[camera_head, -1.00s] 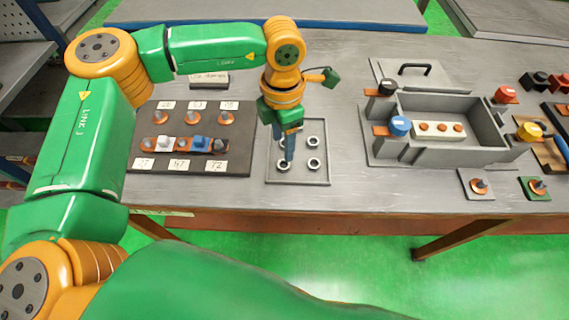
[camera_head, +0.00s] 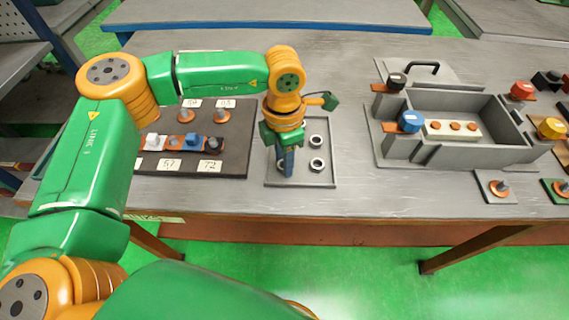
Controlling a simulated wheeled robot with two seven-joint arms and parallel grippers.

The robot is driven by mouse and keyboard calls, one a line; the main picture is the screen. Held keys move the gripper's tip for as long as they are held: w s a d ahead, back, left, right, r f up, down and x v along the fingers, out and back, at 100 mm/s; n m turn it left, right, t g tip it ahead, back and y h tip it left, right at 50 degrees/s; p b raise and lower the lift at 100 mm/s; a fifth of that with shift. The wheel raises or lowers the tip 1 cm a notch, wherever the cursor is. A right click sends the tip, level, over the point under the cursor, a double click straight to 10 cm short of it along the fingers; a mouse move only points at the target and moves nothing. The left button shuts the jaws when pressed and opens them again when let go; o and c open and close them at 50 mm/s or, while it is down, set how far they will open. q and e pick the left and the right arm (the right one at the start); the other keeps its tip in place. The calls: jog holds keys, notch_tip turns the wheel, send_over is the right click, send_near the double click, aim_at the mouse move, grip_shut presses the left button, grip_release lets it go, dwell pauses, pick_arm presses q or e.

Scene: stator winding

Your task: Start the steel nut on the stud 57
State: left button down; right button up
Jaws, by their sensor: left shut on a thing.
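My left gripper (camera_head: 286,172) points down over the left part of the small grey tray (camera_head: 324,180). Its blue fingers are shut on a steel nut at the front left of the tray; the fingers mostly hide that nut. Other steel nuts stand apart on the tray's right side, one at the back (camera_head: 315,141) and one at the front (camera_head: 317,163). The dark stud board (camera_head: 225,168) lies left of the tray, with copper-coloured studs and white number labels. My right gripper is out of view.
A grey open box (camera_head: 460,108) with blue, black, red and yellow terminals stands on the right of the table. Small plates with studs (camera_head: 496,188) lie in front of it. The table (camera_head: 350,110) is clear between tray and box.

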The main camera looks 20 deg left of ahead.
pick_arm(q)
notch_tip(320, 180, up, 9)
jog(key=p, duration=0.6)
